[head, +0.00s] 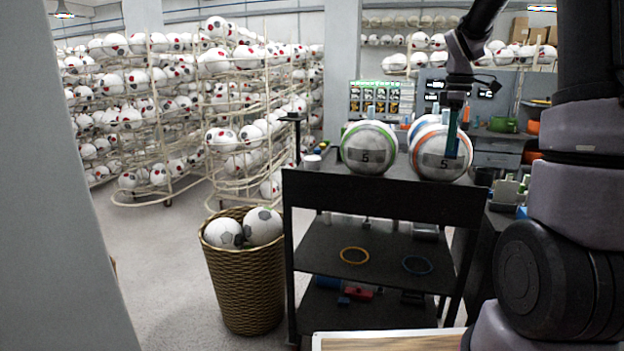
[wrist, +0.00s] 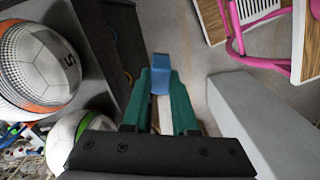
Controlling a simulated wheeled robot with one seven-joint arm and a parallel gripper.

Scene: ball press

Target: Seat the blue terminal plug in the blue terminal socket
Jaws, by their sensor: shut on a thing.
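My gripper (head: 452,152) hangs in front of the orange-striped ball above the black cart, with its teal fingers pointing down. In the wrist view my gripper (wrist: 160,98) is shut on a blue piece, the blue terminal plug (wrist: 160,78), whose blue end sticks out past the fingertips. The plug is hard to tell from the fingers in the head view. I cannot make out the blue terminal socket in either view.
The black cart (head: 385,203) carries an orange-striped ball (head: 437,158) and a green-striped ball (head: 368,150) on top. Its shelf holds a yellow ring (head: 354,256) and a blue ring (head: 417,265). A wicker basket (head: 246,280) of balls stands left; floor beside it is clear.

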